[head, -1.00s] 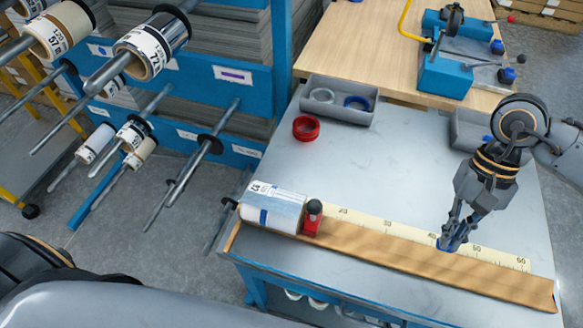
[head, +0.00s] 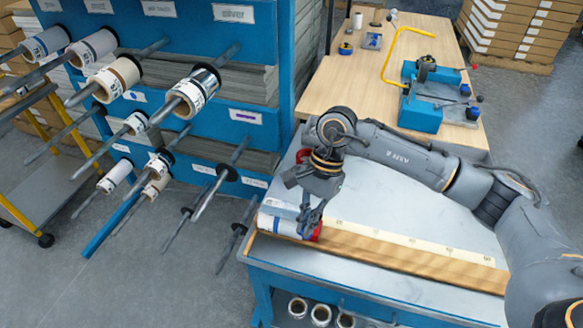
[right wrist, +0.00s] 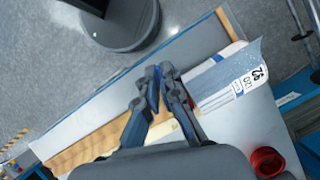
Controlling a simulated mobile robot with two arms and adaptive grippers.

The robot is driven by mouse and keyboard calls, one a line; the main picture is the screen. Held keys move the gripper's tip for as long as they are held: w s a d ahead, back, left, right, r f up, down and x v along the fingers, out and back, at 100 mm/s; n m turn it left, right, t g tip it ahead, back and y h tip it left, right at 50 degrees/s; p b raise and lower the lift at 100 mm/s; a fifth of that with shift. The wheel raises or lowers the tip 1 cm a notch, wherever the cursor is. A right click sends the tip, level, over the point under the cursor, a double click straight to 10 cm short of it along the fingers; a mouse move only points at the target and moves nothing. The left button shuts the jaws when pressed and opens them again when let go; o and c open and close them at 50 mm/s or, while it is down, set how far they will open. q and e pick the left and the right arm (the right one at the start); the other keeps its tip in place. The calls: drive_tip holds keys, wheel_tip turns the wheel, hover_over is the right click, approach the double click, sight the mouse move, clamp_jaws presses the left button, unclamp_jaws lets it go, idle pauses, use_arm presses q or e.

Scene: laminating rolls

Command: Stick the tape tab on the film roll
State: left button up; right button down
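The film roll (head: 280,227), whitish with a printed label and a blue strip, lies at the left end of the wooden ruler board (head: 400,258). In the right wrist view the roll (right wrist: 228,82) is just right of the fingers. My right gripper (head: 308,230) points down at the roll's right end, by a red block (head: 317,233). In the right wrist view its fingers (right wrist: 157,76) are nearly closed with a small blue piece between them, apparently the tape tab (right wrist: 154,92). Whether the tab touches the roll cannot be told. My left gripper is not in view.
A blue rack (head: 185,100) with film rolls on rods stands at the left. A red ring (right wrist: 267,161) lies on the grey table behind the roll. A wooden bench (head: 350,90) with blue devices stands at the back.

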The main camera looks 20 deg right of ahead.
drive_tip(key=w+a+r+m+t+y+p, duration=0.1)
drive_tip(key=w+r+m+t+p, duration=0.1)
drive_tip(key=w+r+m+p, duration=0.3)
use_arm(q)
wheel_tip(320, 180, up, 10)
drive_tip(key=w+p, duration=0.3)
use_arm(e)
drive_tip(key=m+t, duration=0.3)
drive_tip(key=m, duration=0.6)
hover_over(295, 211)
drive_tip(key=f, duration=0.1)
drive_tip(key=shift+s+d+f+h, duration=0.25)
drive_tip(key=shift+s+d+h, duration=0.1)
drive_tip(key=shift+d, duration=0.15)
drive_tip(key=shift+f+b, duration=0.8)
drive_tip(key=shift+f, duration=0.55)
drive_tip(key=shift+f+b, duration=0.65)
drive_tip(key=shift+f, duration=0.4)
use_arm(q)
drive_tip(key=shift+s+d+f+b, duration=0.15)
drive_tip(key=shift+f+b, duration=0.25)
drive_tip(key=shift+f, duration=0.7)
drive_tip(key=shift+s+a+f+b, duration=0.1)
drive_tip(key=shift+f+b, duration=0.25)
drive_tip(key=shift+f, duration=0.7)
use_arm(e)
drive_tip(key=shift+f, duration=0.8)
